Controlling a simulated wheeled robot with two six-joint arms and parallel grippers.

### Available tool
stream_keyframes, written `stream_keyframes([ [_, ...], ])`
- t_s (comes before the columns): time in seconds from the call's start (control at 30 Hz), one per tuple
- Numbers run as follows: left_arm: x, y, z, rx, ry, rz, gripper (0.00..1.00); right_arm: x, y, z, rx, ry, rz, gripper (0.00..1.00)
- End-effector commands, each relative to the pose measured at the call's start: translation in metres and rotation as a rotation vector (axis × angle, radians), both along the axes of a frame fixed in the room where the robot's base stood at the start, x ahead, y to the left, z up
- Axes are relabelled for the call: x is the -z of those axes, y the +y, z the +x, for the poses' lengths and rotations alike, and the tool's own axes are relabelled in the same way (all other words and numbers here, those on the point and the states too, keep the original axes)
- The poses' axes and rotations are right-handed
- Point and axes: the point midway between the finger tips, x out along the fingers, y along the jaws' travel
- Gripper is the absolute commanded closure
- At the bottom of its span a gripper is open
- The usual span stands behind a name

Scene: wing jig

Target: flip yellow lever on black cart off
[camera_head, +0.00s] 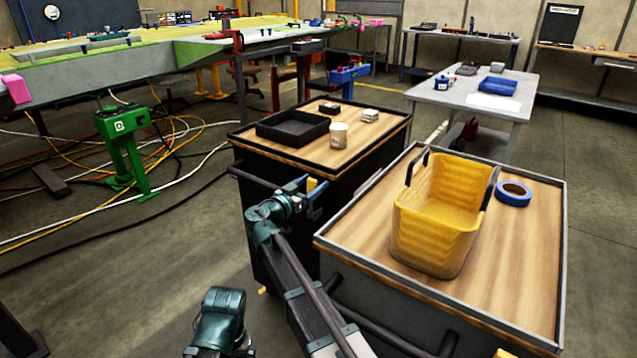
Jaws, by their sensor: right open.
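The black cart (262,240) stands in the middle, with a wooden top and a dark rim. A small yellow piece, seemingly the yellow lever (312,185), shows at its near side, below the top's edge. My right gripper (308,184) is open at this yellow piece, with blue-tipped fingers around or just in front of it. I cannot tell whether they touch it. The gripper and wrist hide part of the cart's side, and the lever's base and position are not clear. My left gripper is not in view.
On the black cart are a black tray (291,118), a pale cup (339,135) and small boxes. A second cart (345,222) with a yellow basket (437,222) and blue tape (513,193) stands close on the right. A green stand (124,150) and loose cables are on the left floor.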

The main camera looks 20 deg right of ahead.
Motion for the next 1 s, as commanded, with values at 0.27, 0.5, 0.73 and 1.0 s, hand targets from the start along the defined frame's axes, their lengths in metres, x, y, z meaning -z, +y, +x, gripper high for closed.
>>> stream_keyframes([
  [0.27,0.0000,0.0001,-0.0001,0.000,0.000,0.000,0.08,0.0000,0.0000,-0.0004,0.000,0.000,0.000,0.51],
  [0.5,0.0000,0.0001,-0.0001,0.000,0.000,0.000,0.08,0.0000,0.0001,-0.0004,0.000,0.000,0.000,0.94],
  [0.73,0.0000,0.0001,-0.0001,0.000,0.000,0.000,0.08,0.0000,0.0000,-0.0005,0.000,0.000,0.000,1.00],
  [1.0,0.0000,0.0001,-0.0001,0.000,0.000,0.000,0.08,0.0001,0.0001,-0.0006,0.001,0.000,0.000,1.00],
])
